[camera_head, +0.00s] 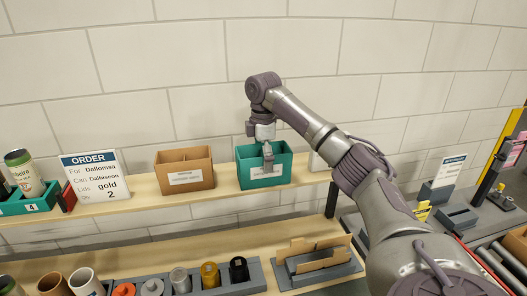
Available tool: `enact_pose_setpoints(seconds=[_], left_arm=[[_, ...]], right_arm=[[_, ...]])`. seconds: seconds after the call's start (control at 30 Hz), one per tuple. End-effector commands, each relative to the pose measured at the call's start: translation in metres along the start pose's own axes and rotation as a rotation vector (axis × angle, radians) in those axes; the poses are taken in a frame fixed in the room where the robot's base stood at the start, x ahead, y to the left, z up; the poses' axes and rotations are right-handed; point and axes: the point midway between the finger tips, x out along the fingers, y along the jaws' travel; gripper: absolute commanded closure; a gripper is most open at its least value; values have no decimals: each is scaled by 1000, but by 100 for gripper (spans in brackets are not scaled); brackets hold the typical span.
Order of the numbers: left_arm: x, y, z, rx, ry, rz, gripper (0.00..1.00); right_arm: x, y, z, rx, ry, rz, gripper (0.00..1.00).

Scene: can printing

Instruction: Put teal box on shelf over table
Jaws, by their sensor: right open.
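The teal box (246,174) stands upright on the wooden shelf (122,201) above the table (222,243), right of a brown cardboard box. It has a white label on its front. My right gripper (267,152) reaches down from above at the box, with one finger showing in front of its front wall near the label. The gripper is open. The other finger is hidden, and I cannot tell whether the fingers touch the box. My left gripper is out of view.
The cardboard box (185,181) and an order sign (94,177) stand left on the shelf. A teal tray (30,204) with cans is at the far left. Below, a grey rack (213,284) holds several coloured cylinders. A white object is partly hidden behind my right arm.

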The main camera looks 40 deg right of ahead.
Motion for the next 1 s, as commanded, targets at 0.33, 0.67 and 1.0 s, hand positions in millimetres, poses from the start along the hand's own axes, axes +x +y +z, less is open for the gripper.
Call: enact_pose_setpoints(seconds=[0.33, 0.67, 1.0], left_arm=[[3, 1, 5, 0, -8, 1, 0], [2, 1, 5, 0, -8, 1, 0], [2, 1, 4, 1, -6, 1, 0]], right_arm=[[-66, 1, 1, 2, 0, 6, 0], [-111, 0, 0, 1, 0, 2, 0], [-121, 0, 0, 1, 0, 0, 0]])
